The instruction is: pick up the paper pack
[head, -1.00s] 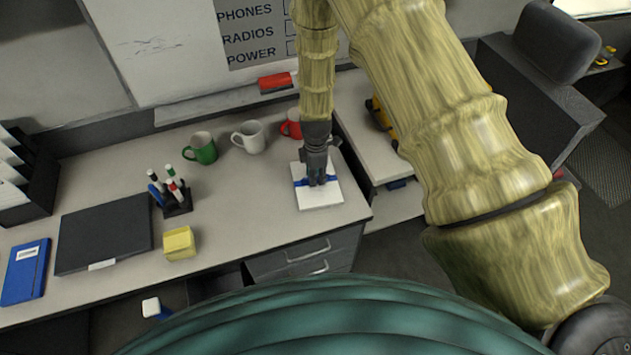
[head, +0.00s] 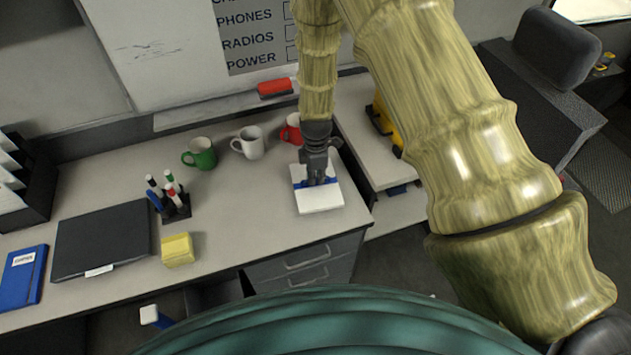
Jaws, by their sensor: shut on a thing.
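The paper pack (head: 319,201) is a white block with a blue band, at the right end of the grey desk near its front corner. My gripper (head: 318,182) comes down on it from above and is shut on it at the blue band. The fingertips are partly hidden by the gripper body. I cannot tell whether the pack touches the desk or is slightly above it.
Behind it stand a red mug (head: 291,130), a white mug (head: 249,142) and a green mug (head: 201,154). To the left are a pen holder (head: 176,208), a yellow block (head: 178,250), a black laptop (head: 101,239) and a blue notebook (head: 23,276).

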